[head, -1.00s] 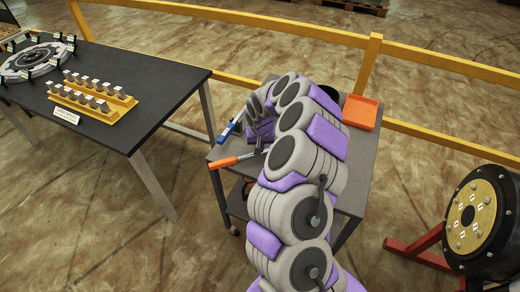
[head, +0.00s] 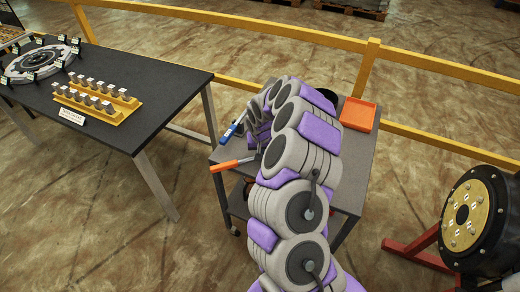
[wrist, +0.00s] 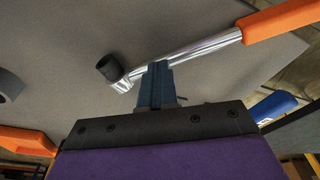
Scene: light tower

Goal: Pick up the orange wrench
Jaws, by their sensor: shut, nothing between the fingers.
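The orange wrench (head: 232,164) lies on the grey cart, its orange handle reaching over the left edge in the head view. The wrist view shows its orange handle (wrist: 283,20) at upper right, its chrome shaft (wrist: 195,50) and its dark round head (wrist: 110,68). My gripper (wrist: 156,72) is shut and empty, its blue-grey fingers right at the shaft near the head. Whether they touch the shaft I cannot tell. In the head view my arm hides the wrench's head and most of my gripper.
A blue-handled tool (head: 233,130) lies behind the wrench at the cart's (head: 357,165) left edge. An orange tray (head: 359,112) sits at the cart's back right. A dark table (head: 165,95) stands at left, a yellow railing (head: 420,62) behind, a black drum (head: 485,215) at right.

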